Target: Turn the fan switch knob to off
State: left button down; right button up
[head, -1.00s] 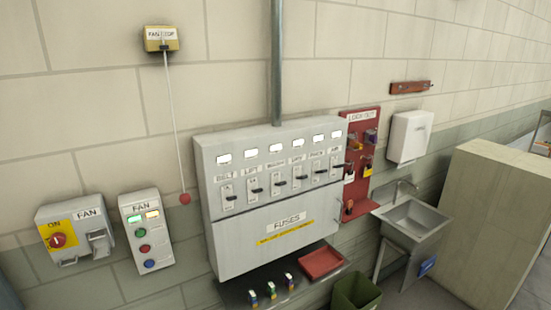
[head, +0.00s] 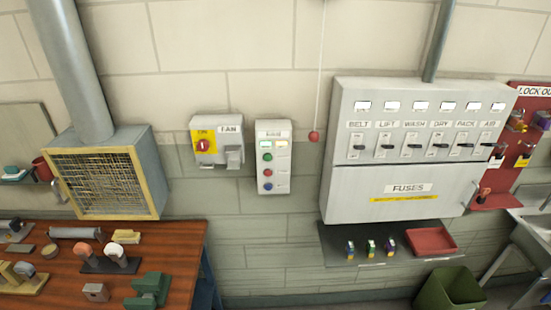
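The fan switch is a grey box labelled FAN (head: 229,129) on the wall, left of centre in the head view. Its red knob (head: 203,146) sits on a yellow plate with ON printed at the top. The knob's pointer looks roughly upright, toward ON, but it is small. A grey hasp-like fitting (head: 234,157) is at the box's lower right. Neither of my grippers shows in the head view.
A control box with green, red and blue buttons (head: 267,157) hangs right of the switch. The fuse cabinet (head: 400,190) is further right, above a shelf with a red tray (head: 431,242). A wooden workbench (head: 180,240) with tools and a caged duct (head: 100,182) stand at left.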

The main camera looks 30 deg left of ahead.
aim_at(203, 146)
jog(key=u, duration=1.4)
